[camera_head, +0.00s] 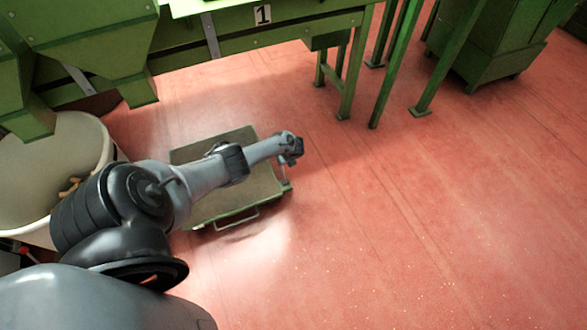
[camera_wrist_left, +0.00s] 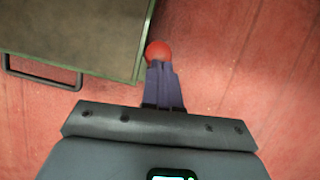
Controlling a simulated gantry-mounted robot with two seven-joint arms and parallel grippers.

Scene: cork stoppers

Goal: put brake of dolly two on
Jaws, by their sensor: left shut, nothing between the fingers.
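A low dolly with a green frame and a flat grey-brown deck (camera_head: 258,180) stands empty on the floor in the head view. A wire handle (camera_head: 236,218) is on its near side. My left arm reaches over the deck. My left gripper (camera_head: 291,160) is at the dolly's right edge. In the left wrist view the deck (camera_wrist_left: 75,30) is at upper left and a red ball knob (camera_wrist_left: 158,50) is beside its corner. My left gripper (camera_wrist_left: 161,72) is shut and empty, its fingertips at the knob, seemingly touching it. I see no number on the dolly.
A white bin (camera_head: 85,140) with a few corks inside stands at the left. Green machinery (camera_head: 285,38) with a "1" plate (camera_head: 263,15) runs along the back, with green legs (camera_head: 395,65) coming down. The red floor (camera_head: 430,220) on the right is clear.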

